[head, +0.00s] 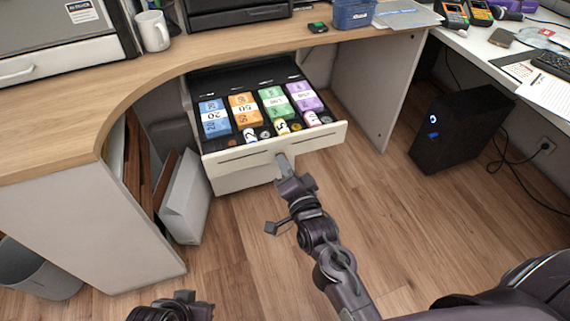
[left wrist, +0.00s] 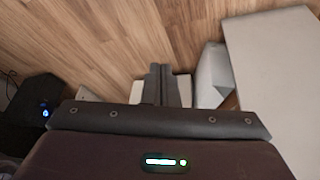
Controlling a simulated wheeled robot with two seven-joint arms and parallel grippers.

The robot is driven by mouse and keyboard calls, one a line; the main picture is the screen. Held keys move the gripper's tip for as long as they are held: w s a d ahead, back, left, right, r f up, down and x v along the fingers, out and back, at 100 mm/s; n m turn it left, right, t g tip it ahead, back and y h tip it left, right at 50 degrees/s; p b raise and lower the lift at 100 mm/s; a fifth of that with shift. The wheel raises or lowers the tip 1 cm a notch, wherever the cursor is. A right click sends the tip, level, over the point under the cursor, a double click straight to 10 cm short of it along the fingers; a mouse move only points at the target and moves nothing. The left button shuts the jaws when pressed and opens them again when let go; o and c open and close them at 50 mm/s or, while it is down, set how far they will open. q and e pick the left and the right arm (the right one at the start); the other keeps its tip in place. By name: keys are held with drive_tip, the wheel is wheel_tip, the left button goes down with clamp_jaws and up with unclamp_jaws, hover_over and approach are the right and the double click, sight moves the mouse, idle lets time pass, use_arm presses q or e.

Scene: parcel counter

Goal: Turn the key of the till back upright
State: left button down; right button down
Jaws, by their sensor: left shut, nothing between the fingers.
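The till drawer (head: 232,160) stands pulled out under the counter, with banded note bundles and coins in its tray. My right gripper (head: 284,163) is at the middle of the drawer's white front, its fingers pointing at it. The key is not visible; the gripper covers that part of the front. I cannot tell whether its fingers are apart or closed on anything. My left gripper (left wrist: 163,82) is shut and empty in the left wrist view, over the floor. Part of it shows at the bottom left of the head view (head: 180,303), well away from the drawer.
The curved wooden counter (head: 120,108) runs above and left of the drawer, with a white mug (head: 153,31) on it. A grey-white box (head: 186,198) stands on the floor left of the drawer. A black computer tower (head: 455,130) stands at right. The floor between is clear.

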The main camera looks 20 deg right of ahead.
use_arm(q)
drive_tip(key=s+a+r+n+g+y+p, duration=0.1)
drive_tip(key=s+a+g+y+p, duration=0.15)
drive_tip(key=a+p, duration=0.25)
wheel_tip(320, 180, down, 16)
drive_tip(key=a+n+p, duration=0.1)
drive_tip(key=a+p, duration=0.1)
drive_tip(key=p, duration=0.2)
drive_tip(key=shift+s+a+p, duration=0.3)
drive_tip(key=shift+s+p, duration=0.1)
drive_tip(key=shift+s, duration=0.05)
use_arm(e)
drive_tip(key=shift+n, duration=5.6)
use_arm(q)
drive_tip(key=shift+f+h, duration=0.1)
drive_tip(key=shift+h, duration=0.15)
use_arm(e)
drive_tip(key=c, duration=1.6)
unclamp_jaws()
drive_tip(key=shift+c, duration=0.2)
